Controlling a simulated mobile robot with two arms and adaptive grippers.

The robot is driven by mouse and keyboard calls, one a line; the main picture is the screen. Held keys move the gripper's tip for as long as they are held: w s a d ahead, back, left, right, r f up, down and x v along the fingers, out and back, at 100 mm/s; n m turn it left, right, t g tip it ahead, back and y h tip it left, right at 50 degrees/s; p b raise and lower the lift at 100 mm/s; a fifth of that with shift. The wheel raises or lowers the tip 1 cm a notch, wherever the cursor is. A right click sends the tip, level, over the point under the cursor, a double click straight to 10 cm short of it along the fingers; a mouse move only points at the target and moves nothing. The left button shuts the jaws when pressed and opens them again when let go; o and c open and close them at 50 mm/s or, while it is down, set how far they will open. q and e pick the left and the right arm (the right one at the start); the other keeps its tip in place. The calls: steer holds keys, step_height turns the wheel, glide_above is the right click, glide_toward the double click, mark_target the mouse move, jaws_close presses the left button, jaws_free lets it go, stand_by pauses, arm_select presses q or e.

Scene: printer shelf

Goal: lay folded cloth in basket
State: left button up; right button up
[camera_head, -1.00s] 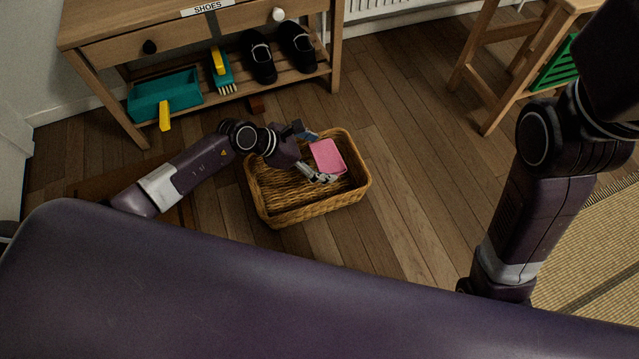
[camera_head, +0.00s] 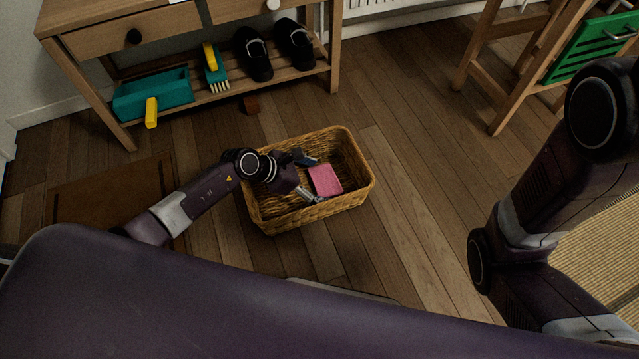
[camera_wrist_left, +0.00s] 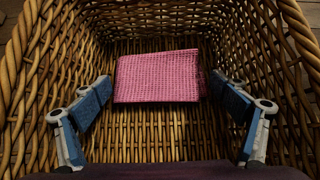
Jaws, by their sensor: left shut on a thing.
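The folded cloth (camera_head: 326,180) is a flat pink rectangle. It is inside the wicker basket (camera_head: 300,216) on the floor, in the head view. My left gripper (camera_head: 312,179) reaches down into the basket from the left and is shut on the cloth. In the left wrist view, the blue-padded fingers of the gripper (camera_wrist_left: 160,83) stand at the two sides of the cloth (camera_wrist_left: 158,77), with the basket's woven inside (camera_wrist_left: 150,145) all around. I cannot tell whether the cloth touches the basket bottom. My right gripper is out of view.
A wooden shoe shelf (camera_head: 80,46) holds black shoes (camera_head: 253,54), a teal dustpan (camera_head: 165,94) and a brush (camera_head: 215,68). A wooden stool-like frame (camera_head: 468,72) stands at the upper right. The wooden floor right of the basket is clear.

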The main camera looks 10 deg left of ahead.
arm_select(q)
steer(key=shift+f, duration=0.15)
steer(key=o, duration=0.6)
steer(key=shift+c, duration=0.2)
